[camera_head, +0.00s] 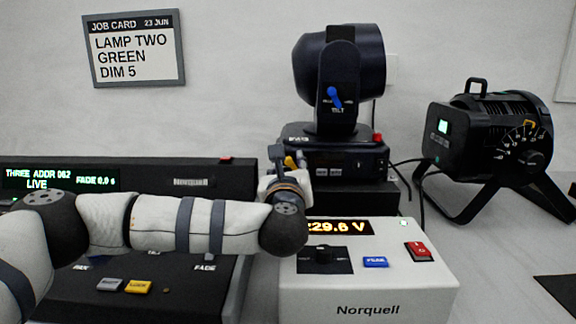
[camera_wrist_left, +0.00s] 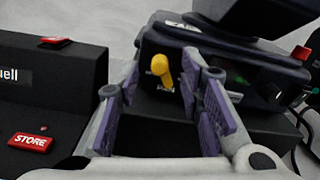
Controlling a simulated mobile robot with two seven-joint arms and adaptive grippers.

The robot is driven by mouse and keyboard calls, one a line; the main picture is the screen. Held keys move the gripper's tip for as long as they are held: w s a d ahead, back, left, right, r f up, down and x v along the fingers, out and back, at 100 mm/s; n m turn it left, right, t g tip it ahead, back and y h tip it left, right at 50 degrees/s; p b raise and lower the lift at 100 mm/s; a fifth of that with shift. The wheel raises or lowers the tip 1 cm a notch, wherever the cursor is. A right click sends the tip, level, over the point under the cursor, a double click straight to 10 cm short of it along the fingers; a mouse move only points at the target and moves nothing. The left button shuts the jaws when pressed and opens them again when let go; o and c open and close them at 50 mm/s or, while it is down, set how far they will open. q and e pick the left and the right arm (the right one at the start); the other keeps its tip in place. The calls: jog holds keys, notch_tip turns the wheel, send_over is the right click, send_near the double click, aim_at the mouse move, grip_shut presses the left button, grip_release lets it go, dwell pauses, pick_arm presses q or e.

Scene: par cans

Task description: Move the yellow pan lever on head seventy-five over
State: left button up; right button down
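The moving head (camera_head: 340,75) is a dark lamp on a base, with a blue tilt lever (camera_head: 334,97). Its base (camera_head: 335,160) carries the yellow pan lever (camera_head: 291,162) at the left end, partly hidden by my gripper in the head view. In the left wrist view the yellow pan lever (camera_wrist_left: 161,70) stands up, leaning left at its top. My left gripper (camera_head: 281,158) is at the base's front left. In the left wrist view its purple-padded fingers (camera_wrist_left: 158,92) are apart, with the lever showing beyond the gap; contact is not visible. My right gripper is not in view.
A white Norquell box (camera_head: 368,285) with a knob stands in front of the head. A dark console (camera_head: 215,170) with a STORE button (camera_wrist_left: 31,142) is at left. A black lamp on a stand (camera_head: 480,135) is at right. Bare tabletop (camera_head: 495,260) lies at front right.

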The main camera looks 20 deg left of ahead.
pick_arm(q)
jog(key=shift+w+a, duration=0.15)
jog(key=shift+w, duration=0.25)
jog(key=shift+c, duration=0.3)
grip_shut()
